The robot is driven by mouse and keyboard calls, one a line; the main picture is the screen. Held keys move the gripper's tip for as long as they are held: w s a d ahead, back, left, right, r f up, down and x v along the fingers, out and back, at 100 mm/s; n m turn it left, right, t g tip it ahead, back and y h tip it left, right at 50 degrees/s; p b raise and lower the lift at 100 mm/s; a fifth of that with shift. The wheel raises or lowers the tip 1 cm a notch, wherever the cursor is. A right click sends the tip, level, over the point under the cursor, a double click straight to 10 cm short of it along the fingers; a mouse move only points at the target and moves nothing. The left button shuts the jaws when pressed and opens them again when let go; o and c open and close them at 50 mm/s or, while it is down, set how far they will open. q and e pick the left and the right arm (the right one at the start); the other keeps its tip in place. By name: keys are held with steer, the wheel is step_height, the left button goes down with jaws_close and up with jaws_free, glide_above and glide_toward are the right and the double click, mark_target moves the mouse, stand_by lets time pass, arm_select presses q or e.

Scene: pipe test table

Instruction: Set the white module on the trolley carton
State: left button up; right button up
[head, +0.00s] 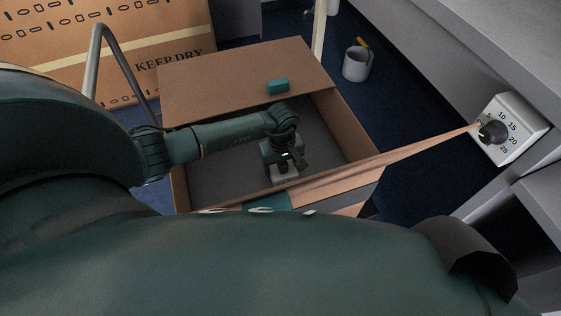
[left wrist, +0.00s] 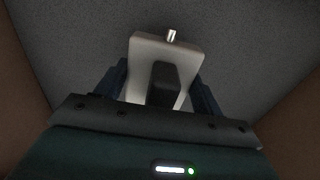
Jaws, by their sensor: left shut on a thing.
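The white module (head: 285,174) is a small pale block between the fingers of my left gripper (head: 283,163), inside the open trolley carton (head: 350,128). In the left wrist view the module (left wrist: 142,52) shows as a white plate with a dark block on it and a short metal pin at its far end. The left gripper's fingers (left wrist: 160,88) are shut on its two sides. The grey floor of the carton lies behind it; I cannot tell whether the module touches it. My right gripper is not in view.
A long brown flap or strip (head: 400,153) crosses the front right. A white box with a black dial (head: 508,130) is at the right.

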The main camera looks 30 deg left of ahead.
arm_select(q)
steer(key=shift+f+b, duration=0.3)
steer(key=shift+f, duration=1.15)
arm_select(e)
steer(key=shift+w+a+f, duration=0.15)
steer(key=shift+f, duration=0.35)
arm_select(q)
steer(key=shift+f, duration=0.2)
steer(key=o, duration=1.1)
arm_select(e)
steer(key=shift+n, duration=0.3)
arm_select(q)
steer(key=shift+o, duration=0.2)
steer(key=shift+r, duration=0.15)
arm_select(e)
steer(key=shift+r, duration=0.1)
arm_select(q)
steer(key=shift+r, duration=0.4)
step_height(320, 180, up, 11)
steer(key=p, duration=0.3)
steer(key=shift+r, duration=0.2)
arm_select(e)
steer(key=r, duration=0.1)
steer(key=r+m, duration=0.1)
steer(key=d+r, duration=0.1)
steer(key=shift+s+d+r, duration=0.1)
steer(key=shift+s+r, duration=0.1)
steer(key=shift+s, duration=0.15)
